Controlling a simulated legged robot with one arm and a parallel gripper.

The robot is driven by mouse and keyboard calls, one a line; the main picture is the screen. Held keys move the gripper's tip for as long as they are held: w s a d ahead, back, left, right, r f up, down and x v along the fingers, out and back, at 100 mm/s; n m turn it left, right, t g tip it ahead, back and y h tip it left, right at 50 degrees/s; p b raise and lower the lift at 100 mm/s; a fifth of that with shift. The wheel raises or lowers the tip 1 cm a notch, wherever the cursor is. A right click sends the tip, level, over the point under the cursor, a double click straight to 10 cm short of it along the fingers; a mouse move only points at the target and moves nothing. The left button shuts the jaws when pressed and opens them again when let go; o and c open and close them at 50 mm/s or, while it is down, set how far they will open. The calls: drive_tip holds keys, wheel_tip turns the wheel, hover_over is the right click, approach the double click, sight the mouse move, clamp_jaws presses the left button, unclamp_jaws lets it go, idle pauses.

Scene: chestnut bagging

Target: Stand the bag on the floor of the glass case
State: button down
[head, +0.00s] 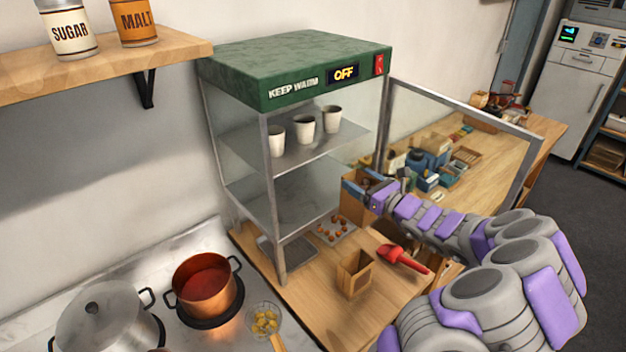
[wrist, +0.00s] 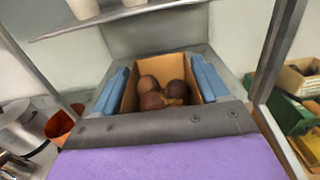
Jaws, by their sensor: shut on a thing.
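My gripper (head: 366,190) is shut on a brown paper bag (head: 353,212), at the right side of the glass case (head: 272,155). In the wrist view the blue fingers (wrist: 160,88) press both sides of the bag (wrist: 192,66), which is open at the top and holds several chestnuts (wrist: 152,101). The bag looks roughly upright. The case has a green top reading OFF, and its glass door (head: 468,112) is swung open to the right. Its floor (head: 283,250) is partly hidden by the frame post. I cannot tell whether the bag touches anything below.
White cups (head: 304,125) stand on the upper shelf. An open box (head: 355,273) and a red scoop (head: 402,259) are on the wooden counter. A copper pot (head: 204,287) and a steel pot (head: 108,318) are on the stove.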

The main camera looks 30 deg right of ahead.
sight(343, 177)
drive_tip(key=w+a, duration=0.2)
drive_tip(key=w, duration=0.1)
drive_tip(key=w+a, duration=0.1)
drive_tip(key=w, duration=0.1)
drive_tip(key=shift+w+a+r, duration=0.1)
drive_tip(key=shift+w+r, duration=0.05)
drive_tip(key=shift+r, duration=0.05)
drive_tip(key=w+f+b, duration=0.1)
drive_tip(key=w, duration=1.1)
drive_tip(key=shift+w+a+f+b, duration=0.15)
drive_tip(key=shift+a+f+b, duration=0.2)
drive_tip(key=shift+a, duration=0.1)
drive_tip(key=shift+c, duration=2.2)
unclamp_jaws()
drive_tip(key=shift+d, duration=0.1)
drive_tip(key=o, duration=0.4)
drive_tip(key=shift+d+f, duration=0.1)
drive_tip(key=shift+d, duration=0.3)
drive_tip(key=shift+o, duration=0.2)
